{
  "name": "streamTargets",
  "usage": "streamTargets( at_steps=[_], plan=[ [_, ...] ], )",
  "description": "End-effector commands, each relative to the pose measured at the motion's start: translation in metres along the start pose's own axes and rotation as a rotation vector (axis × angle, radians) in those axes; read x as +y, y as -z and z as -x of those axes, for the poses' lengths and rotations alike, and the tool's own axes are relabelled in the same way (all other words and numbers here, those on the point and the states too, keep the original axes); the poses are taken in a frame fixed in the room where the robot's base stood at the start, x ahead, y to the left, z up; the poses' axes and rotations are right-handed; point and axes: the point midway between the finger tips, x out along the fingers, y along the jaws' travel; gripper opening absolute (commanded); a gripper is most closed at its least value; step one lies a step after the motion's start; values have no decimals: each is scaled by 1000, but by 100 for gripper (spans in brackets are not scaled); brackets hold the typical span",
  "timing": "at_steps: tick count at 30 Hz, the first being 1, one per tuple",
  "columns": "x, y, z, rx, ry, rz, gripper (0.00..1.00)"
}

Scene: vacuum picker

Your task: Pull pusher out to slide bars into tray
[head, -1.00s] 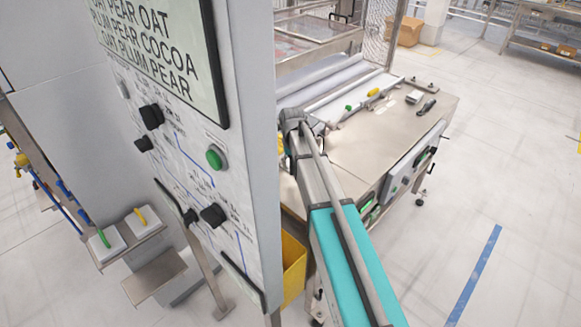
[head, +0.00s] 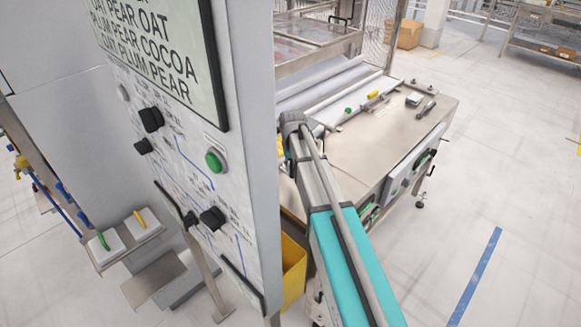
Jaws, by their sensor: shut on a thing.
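My arm (head: 345,255), with a teal link, reaches from the bottom edge up to a grey joint (head: 294,122) beside the control panel. Beyond that joint the arm is hidden behind the panel, and my gripper does not show. A steel machine table (head: 385,140) stands right of the arm. On it are a pale roller or bar (head: 343,90), a small green-ended part (head: 348,110) and a small yellow part (head: 373,95). I cannot make out the pusher, the bars or the tray.
A tall control panel (head: 215,215) with a text screen, black knobs and a green button (head: 214,161) blocks the left and middle. A yellow bin (head: 293,270) stands beneath the table's near side. Cardboard boxes (head: 408,34) sit at the back.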

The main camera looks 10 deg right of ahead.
Motion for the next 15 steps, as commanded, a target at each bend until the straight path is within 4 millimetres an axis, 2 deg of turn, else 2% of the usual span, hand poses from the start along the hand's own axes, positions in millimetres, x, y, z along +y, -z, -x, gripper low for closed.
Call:
streamTargets(
  at_steps=[8, 15],
  plan=[
    [20, -35, 0, -2, 2, -2, 0],
    [53, -87, 0, -2, 2, -3, 0]
  ],
)
